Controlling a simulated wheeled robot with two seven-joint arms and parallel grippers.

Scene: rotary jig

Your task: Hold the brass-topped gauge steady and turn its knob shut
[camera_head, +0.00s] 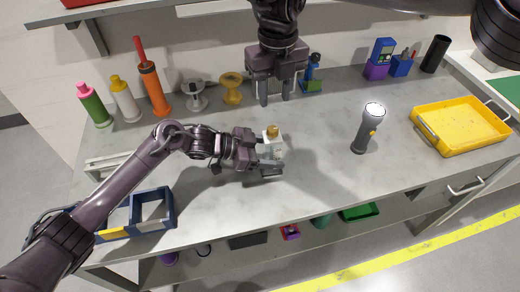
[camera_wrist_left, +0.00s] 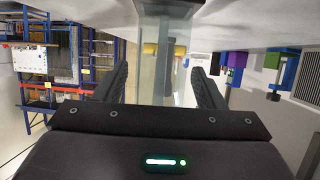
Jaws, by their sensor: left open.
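The gauge (camera_head: 273,151) is a pale upright block with a brass top (camera_head: 272,130), standing on the bench near its middle. My left gripper (camera_head: 270,158) is open, coming from the left, with its fingers on either side of the gauge. In the left wrist view a greyish upright body (camera_wrist_left: 166,30) stands between the two spread fingers, with a yellow cylindrical part across it; contact cannot be told. My right gripper (camera_head: 276,96) hangs behind and above the gauge, pointing down, with its fingers apart and nothing between them. The fingers of my left gripper partly hide the gauge's lower part.
A brass spool-shaped piece (camera_head: 231,86), a grey one (camera_head: 195,95) and bottles line the back. A blue divided bin (camera_head: 172,212) sits front left. Bench between gauge and flashlight is clear.

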